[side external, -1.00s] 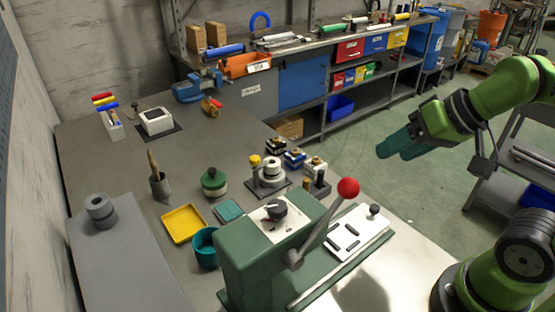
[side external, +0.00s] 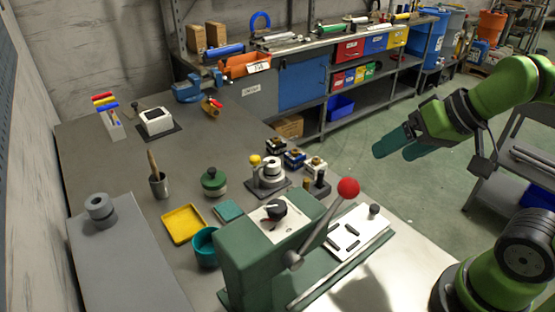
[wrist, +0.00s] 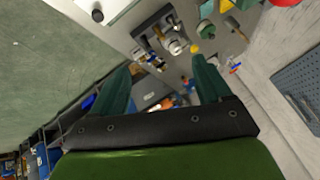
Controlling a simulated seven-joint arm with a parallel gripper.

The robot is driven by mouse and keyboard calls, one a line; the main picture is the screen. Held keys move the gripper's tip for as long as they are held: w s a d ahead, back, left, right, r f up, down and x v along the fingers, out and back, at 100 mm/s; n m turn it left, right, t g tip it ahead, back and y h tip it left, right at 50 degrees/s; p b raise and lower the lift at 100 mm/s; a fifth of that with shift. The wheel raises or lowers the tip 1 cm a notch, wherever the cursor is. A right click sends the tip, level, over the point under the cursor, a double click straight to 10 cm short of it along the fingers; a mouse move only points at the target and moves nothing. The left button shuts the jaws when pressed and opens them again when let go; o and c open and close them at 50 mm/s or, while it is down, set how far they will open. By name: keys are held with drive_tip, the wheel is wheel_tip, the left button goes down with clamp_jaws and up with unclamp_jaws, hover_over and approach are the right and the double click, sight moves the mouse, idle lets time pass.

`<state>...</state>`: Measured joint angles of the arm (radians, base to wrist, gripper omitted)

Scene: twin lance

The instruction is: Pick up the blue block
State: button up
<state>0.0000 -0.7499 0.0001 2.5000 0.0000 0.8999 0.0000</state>
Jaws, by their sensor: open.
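A small blue block (side external: 294,158) with a dark and pale top stands on the grey bench near its right edge, in a group with two similar blocks, one behind it (side external: 276,146) and one in front of it (side external: 316,165). My gripper (side external: 394,148) is open and empty, with green fingers. It hangs in the air over the floor, to the right of the blocks and apart from them. In the wrist view my gripper (wrist: 160,65) shows its two fingers spread, with the small blocks beyond them, too small to tell apart surely.
A green press (side external: 250,250) with a red-knobbed lever (side external: 348,188) stands in front of the blocks. A grey and white fixture with a yellow knob (side external: 268,172) is close to their left. A shelf bench (side external: 310,60) stands behind. The air between gripper and blocks looks clear.

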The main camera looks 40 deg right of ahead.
drive_tip(key=n+g+h, duration=0.2)
drive_tip(key=n+g, duration=0.1)
drive_tip(key=n, duration=0.1)
approach(296, 151)
drive_tip(key=x, duration=0.6)
drive_tip(key=shift+s+d, duration=0.1)
drive_tip(key=shift+d, duration=0.25)
drive_tip(key=shift+a+x, duration=0.2)
drive_tip(key=shift+x, duration=1.15)
drive_tip(key=shift+a+x, duration=0.2)
drive_tip(key=shift+x, duration=1.2)
drive_tip(key=shift+c, duration=0.5)
